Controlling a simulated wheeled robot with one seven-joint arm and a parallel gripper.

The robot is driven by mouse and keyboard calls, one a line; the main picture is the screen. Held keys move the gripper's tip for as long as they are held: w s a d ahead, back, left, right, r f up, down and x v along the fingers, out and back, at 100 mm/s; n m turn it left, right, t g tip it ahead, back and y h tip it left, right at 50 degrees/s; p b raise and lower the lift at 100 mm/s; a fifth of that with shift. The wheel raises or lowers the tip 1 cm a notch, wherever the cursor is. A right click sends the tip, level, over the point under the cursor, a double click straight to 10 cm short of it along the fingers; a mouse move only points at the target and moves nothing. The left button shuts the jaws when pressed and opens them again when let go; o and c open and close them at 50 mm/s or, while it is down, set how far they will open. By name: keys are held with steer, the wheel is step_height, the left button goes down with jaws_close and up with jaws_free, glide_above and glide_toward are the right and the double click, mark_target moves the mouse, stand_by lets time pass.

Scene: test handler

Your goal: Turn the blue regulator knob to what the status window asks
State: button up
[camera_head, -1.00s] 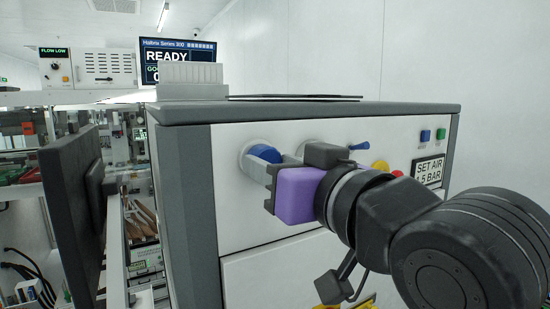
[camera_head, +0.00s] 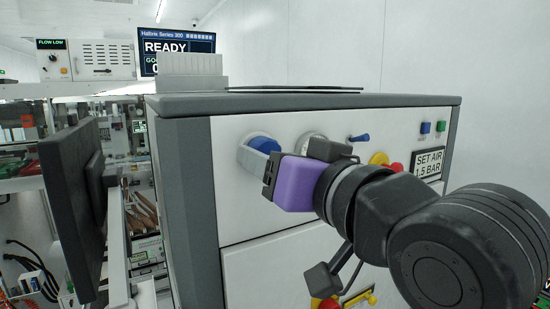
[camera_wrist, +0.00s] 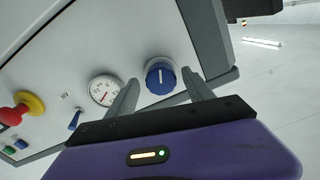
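The blue regulator knob (camera_head: 264,145) sits at the left of the machine's white front panel. In the wrist view the knob (camera_wrist: 160,76) shows a white mark on its face. My purple gripper (camera_head: 272,165) is close in front of the knob. In the wrist view my gripper (camera_wrist: 161,78) is open, with one grey finger on each side of the knob and gaps visible; contact cannot be told. The status window (camera_head: 429,163) reads "SET AIR 1.5 BAR". A round gauge (camera_wrist: 104,90) is beside the knob; its exact reading is too small to tell.
A blue toggle lever (camera_head: 359,138), a red button on a yellow collar (camera_wrist: 14,115), and small blue and green buttons (camera_head: 440,126) are on the same panel. A dark monitor (camera_head: 75,210) stands left of the machine. A screen behind (camera_head: 178,46) reads "READY".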

steer(key=shift+d+r, duration=0.1)
steer(key=shift+r, duration=0.05)
steer(key=b+v, duration=0.2)
steer(key=v, duration=0.5)
steer(key=shift+s+d, duration=0.15)
steer(key=shift+s, duration=0.2)
